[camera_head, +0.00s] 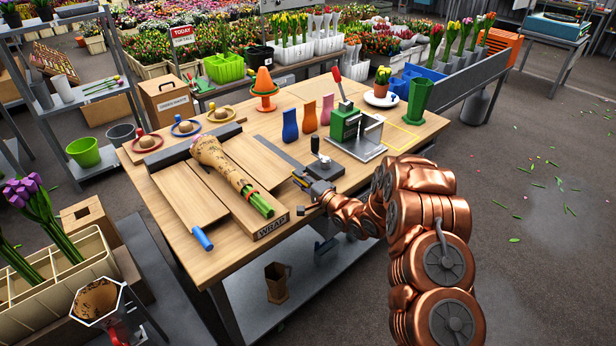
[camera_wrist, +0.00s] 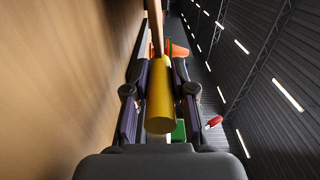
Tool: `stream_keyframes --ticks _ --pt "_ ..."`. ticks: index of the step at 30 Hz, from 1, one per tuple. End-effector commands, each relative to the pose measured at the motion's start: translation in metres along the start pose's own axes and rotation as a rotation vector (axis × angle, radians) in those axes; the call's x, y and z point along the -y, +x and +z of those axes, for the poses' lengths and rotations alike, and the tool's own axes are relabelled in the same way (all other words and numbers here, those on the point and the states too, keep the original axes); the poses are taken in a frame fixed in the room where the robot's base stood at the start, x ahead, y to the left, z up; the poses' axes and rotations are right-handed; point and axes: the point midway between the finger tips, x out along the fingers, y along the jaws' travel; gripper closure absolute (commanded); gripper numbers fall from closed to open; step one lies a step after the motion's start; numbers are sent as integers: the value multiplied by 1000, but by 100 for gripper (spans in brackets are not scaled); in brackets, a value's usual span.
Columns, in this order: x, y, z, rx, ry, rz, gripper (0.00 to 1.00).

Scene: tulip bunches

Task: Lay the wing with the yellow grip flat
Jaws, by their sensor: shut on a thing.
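The wing with the yellow grip (camera_head: 257,162) is a wooden panel on the right side of the wrapping board. It looks flat or nearly flat; I cannot tell whether it touches the board beneath. Its yellow grip (camera_wrist: 160,95) is between my fingers in the wrist view. My gripper (camera_head: 301,181) is shut on this grip at the wing's near right end and hides most of it in the head view. In the wrist view my gripper (camera_wrist: 158,90) sits alongside a broad wooden surface. A paper-wrapped bunch (camera_head: 222,165) lies on the board's middle, green stems toward me.
The left wing (camera_head: 185,197) with a blue grip (camera_head: 202,238) lies left of the bunch. A green press (camera_head: 346,124) stands behind my gripper, with blue and pink vases (camera_head: 290,126) beside it. A dark metal strip (camera_head: 275,150) runs along the right wing.

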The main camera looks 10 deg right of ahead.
Motion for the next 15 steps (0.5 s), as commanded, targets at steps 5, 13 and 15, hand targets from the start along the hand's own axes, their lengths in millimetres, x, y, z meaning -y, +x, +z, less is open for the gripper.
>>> stream_keyframes --ticks 5,13,15 --pt "-2 1 3 5 -1 3 100" --pt "-2 1 2 4 -2 2 100" --pt "-2 1 2 3 -2 2 70"
